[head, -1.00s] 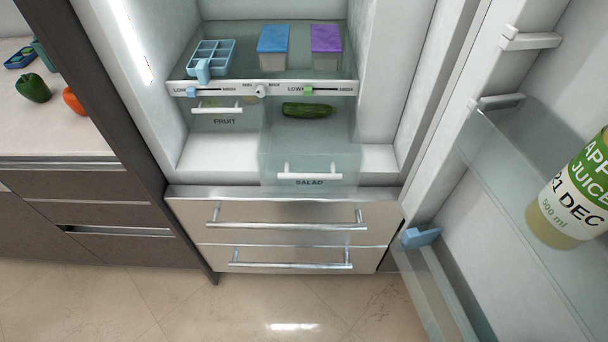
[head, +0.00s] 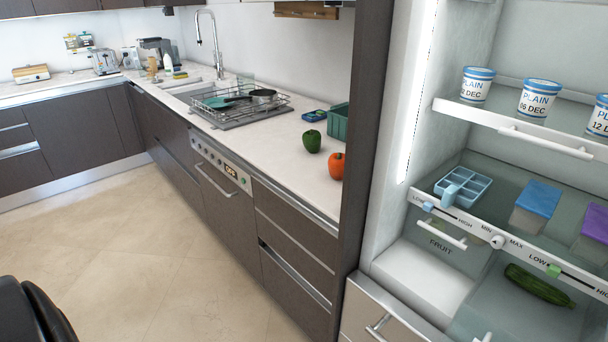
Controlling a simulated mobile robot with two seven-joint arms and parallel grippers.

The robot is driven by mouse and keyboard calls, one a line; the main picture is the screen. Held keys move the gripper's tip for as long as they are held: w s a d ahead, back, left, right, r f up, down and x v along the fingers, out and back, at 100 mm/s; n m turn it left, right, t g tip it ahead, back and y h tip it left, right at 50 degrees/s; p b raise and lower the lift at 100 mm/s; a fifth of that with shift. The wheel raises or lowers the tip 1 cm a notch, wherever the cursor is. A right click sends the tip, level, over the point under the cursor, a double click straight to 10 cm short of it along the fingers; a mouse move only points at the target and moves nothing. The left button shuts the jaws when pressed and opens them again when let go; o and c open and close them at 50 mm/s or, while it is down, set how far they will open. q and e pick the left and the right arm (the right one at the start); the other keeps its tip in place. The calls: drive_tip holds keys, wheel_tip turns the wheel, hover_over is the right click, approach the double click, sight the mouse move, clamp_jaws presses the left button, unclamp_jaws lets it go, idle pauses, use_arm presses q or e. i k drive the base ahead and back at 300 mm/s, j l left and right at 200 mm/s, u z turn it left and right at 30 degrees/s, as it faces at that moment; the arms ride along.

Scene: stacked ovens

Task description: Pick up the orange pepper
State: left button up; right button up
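The orange pepper (head: 337,166) stands on the white countertop (head: 270,150), close to the dark side panel of the fridge. A green pepper (head: 312,141) is just behind it and to its left. Neither of my grippers shows in the head view. A black rounded shape at the lower left corner is cut off by the frame, and I cannot tell what it is.
The open fridge (head: 440,270) is at the right, with a cucumber (head: 538,285) in its drawer. A dish rack (head: 240,108), a green bin (head: 339,122) and a blue tray (head: 314,115) are on the counter. The tiled floor (head: 180,260) before the cabinets is clear.

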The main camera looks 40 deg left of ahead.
sight(336, 162)
drive_tip(key=u, duration=0.95)
drive_tip(key=i+j+z, duration=0.25)
drive_tip(key=j, duration=0.35)
drive_tip(key=i+j+z, duration=0.1)
drive_tip(key=i+j, duration=0.15)
drive_tip(key=i+j+z, duration=0.1)
drive_tip(key=j, duration=0.3)
drive_tip(key=i+j+z, duration=0.15)
drive_tip(key=j, duration=0.2)
